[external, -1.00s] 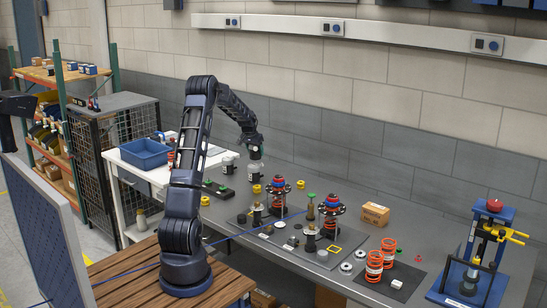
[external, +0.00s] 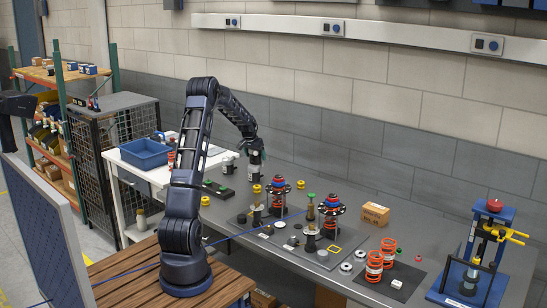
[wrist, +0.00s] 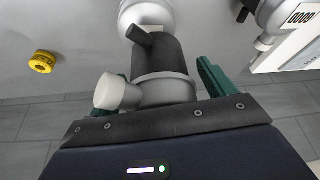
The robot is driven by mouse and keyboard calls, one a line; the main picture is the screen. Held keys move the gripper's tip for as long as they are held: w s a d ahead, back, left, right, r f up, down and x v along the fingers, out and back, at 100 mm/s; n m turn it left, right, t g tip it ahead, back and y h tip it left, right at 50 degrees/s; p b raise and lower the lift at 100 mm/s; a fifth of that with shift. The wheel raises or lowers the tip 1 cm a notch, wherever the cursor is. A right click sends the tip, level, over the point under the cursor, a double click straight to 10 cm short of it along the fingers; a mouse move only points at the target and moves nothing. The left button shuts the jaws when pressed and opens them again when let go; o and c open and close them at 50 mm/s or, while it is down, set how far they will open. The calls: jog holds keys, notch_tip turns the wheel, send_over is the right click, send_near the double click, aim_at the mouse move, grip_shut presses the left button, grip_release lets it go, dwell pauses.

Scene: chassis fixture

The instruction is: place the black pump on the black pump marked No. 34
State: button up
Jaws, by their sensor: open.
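My gripper (external: 256,158) is open, lowered over a black-and-silver pump (external: 253,172) on the grey bench. In the wrist view, my gripper's green fingers (wrist: 165,75) stand on both sides of the pump (wrist: 158,60), which has a dark body, a pale side cap and a silver collar. Whether the fingers touch it I cannot tell. Two dark pump-like units stand on the bench mat, one at the left (external: 257,214) and one nearer the front (external: 310,241). The number 34 cannot be read on either.
Another pump (wrist: 272,18) stands close by at the right in the wrist view. A yellow ring (wrist: 42,62) lies to the left. Red-topped spring assemblies (external: 278,188) (external: 331,206), orange springs (external: 374,266) and a blue press (external: 484,255) stand further right on the bench.

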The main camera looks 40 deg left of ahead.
jog(key=v, duration=1.2)
jog(key=shift+r, duration=0.15)
jog(key=s+d+r+m, duration=0.1)
jog(key=s+d+r, duration=0.6)
jog(key=s+d, duration=0.4)
jog(key=s+d+r, duration=0.6)
jog(key=s+d, duration=0.4)
jog(key=d, duration=0.2)
jog(key=s+d+f, duration=0.1)
jog(key=s+d, duration=0.2)
jog(key=s, duration=0.6)
jog(key=s+d+f, duration=0.2)
jog(key=s+d, duration=0.2)
jog(key=s, duration=0.5)
jog(key=s+d+f+m, duration=0.1)
jog(key=s+d, duration=0.3)
jog(key=s, duration=0.5)
jog(key=shift+s+f+h, duration=0.25)
jog(key=shift+h, duration=0.15)
